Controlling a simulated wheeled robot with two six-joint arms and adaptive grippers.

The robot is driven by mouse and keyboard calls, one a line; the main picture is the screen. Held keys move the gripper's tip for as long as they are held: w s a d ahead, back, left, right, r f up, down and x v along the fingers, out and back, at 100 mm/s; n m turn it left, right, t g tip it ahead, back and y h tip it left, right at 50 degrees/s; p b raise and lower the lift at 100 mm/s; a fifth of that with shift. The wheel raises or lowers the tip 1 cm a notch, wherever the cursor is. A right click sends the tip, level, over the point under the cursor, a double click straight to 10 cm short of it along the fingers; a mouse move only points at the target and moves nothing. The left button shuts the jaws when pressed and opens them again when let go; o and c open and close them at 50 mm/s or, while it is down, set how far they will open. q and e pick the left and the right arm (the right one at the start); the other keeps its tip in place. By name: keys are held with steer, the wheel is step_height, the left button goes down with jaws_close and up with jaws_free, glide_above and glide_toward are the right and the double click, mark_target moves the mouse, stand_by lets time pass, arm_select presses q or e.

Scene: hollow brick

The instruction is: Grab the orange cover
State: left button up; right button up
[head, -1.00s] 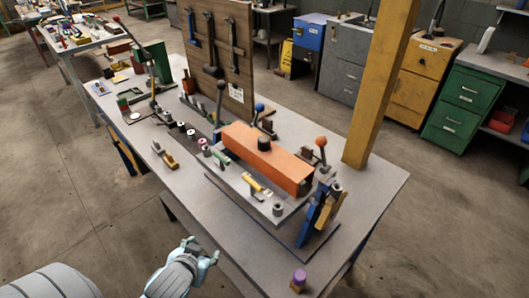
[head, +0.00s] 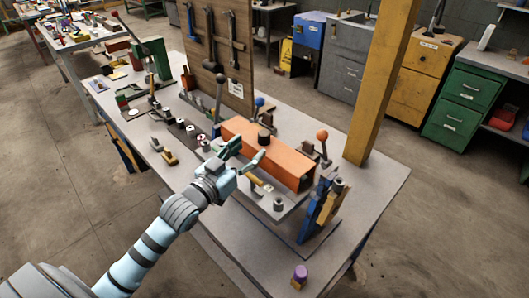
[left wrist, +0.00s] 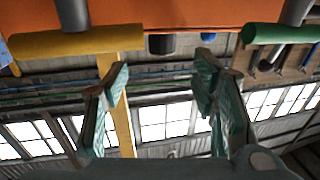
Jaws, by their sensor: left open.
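The orange cover (head: 268,153) is a long block with a dark round knob (head: 264,136) on top. It lies on a grey fixture on the workbench in the head view. My left gripper (head: 250,154) is open at the cover's near side, toward its left half. Its fingers point toward the cover and hold nothing. In the left wrist view the orange cover (left wrist: 185,14) spans the top edge, beyond the two spread fingertips (left wrist: 160,75). I cannot tell from these views whether a finger touches it. My right gripper is not in view.
A yellow-handled part (left wrist: 75,43) and a green-handled part (left wrist: 280,33) flank the fingers in the left wrist view. An orange-knobbed lever (head: 322,136) stands at the cover's right end. A tool board (head: 219,50) and yellow post (head: 382,85) rise behind. The bench's front right is mostly clear.

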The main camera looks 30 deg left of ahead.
mark_target(261, 138)
arm_select(q)
steer(key=w, duration=0.4)
steer(key=w+b, duration=0.1)
steer(key=w, duration=0.1)
steer(key=shift+w+d+f, duration=0.1)
steer(key=shift+d+f, duration=0.1)
steer(key=shift+d, duration=0.1)
jaws_close()
